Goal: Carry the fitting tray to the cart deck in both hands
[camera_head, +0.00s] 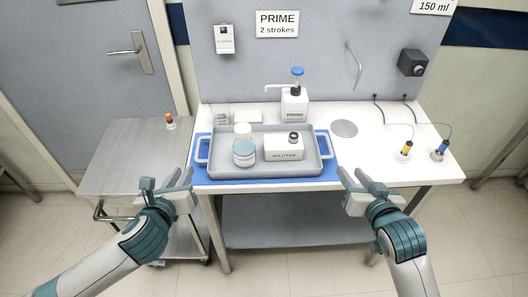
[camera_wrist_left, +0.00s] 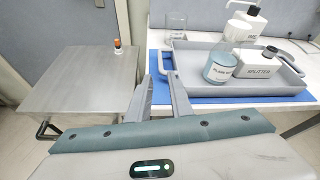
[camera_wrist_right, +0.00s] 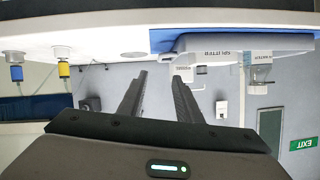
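The grey fitting tray (camera_head: 225,172) lies on a blue mat (camera_head: 330,178) on the white bench, with a handle at each end. In it are a bottle of blue liquid (camera_head: 244,150) and a white splitter box (camera_head: 284,153). The cart deck (camera_head: 125,155) is the bare metal top left of the bench. My left gripper (camera_head: 184,178) is open and empty, in front of the tray's left handle (camera_head: 202,150); the left wrist view shows its parted fingers (camera_wrist_left: 160,82). My right gripper (camera_head: 350,176) is open and empty, in front and right of the tray's right handle (camera_head: 325,144), with fingers apart in the right wrist view (camera_wrist_right: 160,77).
A small orange-capped vial (camera_head: 170,121) stands at the deck's back right corner. A PRIME pump bottle (camera_head: 294,103) stands behind the tray. Yellow (camera_head: 406,149) and blue (camera_head: 440,150) corded fittings stand at the bench's right. Most of the deck is clear.

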